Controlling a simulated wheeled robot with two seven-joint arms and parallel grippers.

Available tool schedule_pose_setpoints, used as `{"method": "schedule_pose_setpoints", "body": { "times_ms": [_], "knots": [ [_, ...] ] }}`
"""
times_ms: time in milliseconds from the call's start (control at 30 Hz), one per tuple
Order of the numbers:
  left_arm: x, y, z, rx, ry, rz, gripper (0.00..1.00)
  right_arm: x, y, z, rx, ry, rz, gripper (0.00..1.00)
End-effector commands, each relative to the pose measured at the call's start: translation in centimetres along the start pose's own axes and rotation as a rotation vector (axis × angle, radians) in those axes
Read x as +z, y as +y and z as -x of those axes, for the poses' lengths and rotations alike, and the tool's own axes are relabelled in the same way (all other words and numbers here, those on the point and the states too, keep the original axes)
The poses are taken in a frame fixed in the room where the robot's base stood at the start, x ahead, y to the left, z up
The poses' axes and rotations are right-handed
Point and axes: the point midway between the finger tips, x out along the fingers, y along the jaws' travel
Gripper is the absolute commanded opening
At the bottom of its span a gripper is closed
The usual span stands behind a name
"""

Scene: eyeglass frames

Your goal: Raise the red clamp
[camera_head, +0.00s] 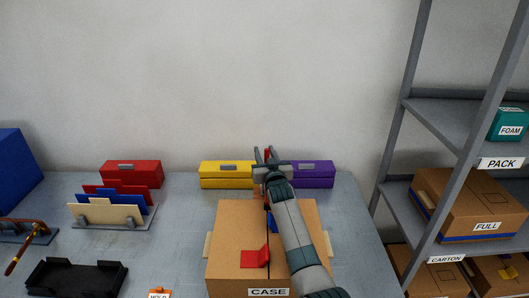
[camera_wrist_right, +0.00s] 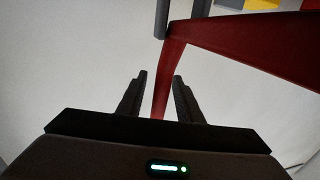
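In the right wrist view, a dark red angled bar (camera_wrist_right: 220,48) runs between and past the fingers of the right gripper (camera_wrist_right: 161,76). Light shows at its left side, so no firm grip is visible. I cannot tell whether this bar belongs to the clamp. My left gripper is out of view.
A blue piece (camera_head: 273,223) is partly hidden by my right arm. Yellow (camera_head: 227,175), purple (camera_head: 312,175) and red (camera_head: 131,174) boxes stand at the back. A card rack (camera_head: 108,217) and black tray (camera_head: 77,278) are left; a metal shelf (camera_head: 408,150) is right.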

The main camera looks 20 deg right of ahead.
Motion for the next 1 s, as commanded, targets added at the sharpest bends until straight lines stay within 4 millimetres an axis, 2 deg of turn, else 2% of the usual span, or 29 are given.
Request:
{"method": "schedule_pose_setpoints", "body": {
  "times_ms": [400,433,533,567,1000],
  "knots": [
    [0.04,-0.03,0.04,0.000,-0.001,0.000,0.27,-0.03,-0.01,-0.39,0.000,0.000,-0.001,0.33],
    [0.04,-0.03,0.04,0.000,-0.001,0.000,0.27,-0.03,-0.01,-0.39,0.000,0.000,-0.001,0.28],
    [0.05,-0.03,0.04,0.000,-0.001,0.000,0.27,-0.03,-0.01,-0.38,0.000,0.000,-0.001,0.04],
    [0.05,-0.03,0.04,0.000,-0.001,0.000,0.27,-0.03,-0.02,-0.38,0.000,0.000,0.000,0.00],
    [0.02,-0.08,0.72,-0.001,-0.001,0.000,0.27,-0.01,0.05,-0.65,0.000,-0.034,-0.007,0.00]
  ]
}}
